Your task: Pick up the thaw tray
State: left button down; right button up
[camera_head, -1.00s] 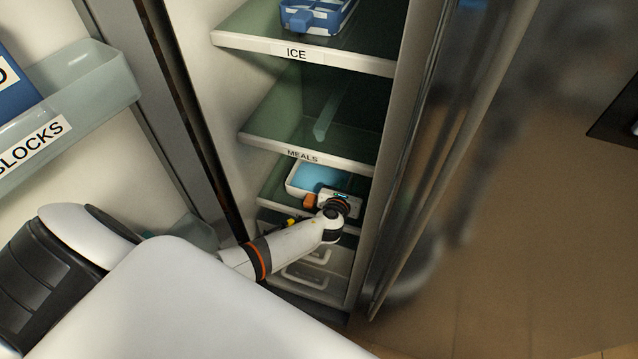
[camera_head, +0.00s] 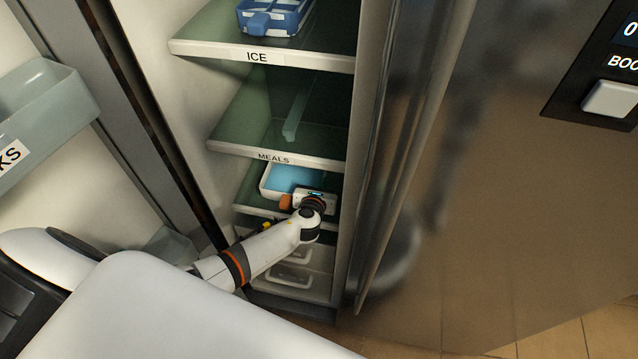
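A white tray with a light blue inside (camera_head: 268,189), which I take for the thaw tray, stands on a low shelf of the open freezer, below the shelf labelled MEALS. My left arm reaches into the freezer. My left gripper (camera_head: 290,201) is at the tray's front right side, and its wrist covers part of that side. An orange part shows beside the wrist. The fingertips are too small and hidden to tell whether they are open or shut, or whether they touch the tray. My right gripper is out of view.
A blue ice tray (camera_head: 272,19) stands on the ICE shelf (camera_head: 310,61). The MEALS shelf (camera_head: 245,148) lies close above the tray. Drawers (camera_head: 290,274) sit below. The freezer's side edge (camera_head: 345,220) stands right of my wrist. A door bin (camera_head: 60,100) is at left.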

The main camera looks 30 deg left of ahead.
pick_arm(q)
jog(key=shift+r+p, duration=1.5)
jog(key=shift+r, duration=1.85)
jog(key=shift+s+d+f, duration=0.15)
jog(key=shift+s, duration=0.4)
jog(key=s+d, duration=0.4)
jog(key=s, duration=1.4)
jog(key=shift+d+b, duration=0.15)
jog(key=shift+b, duration=0.2)
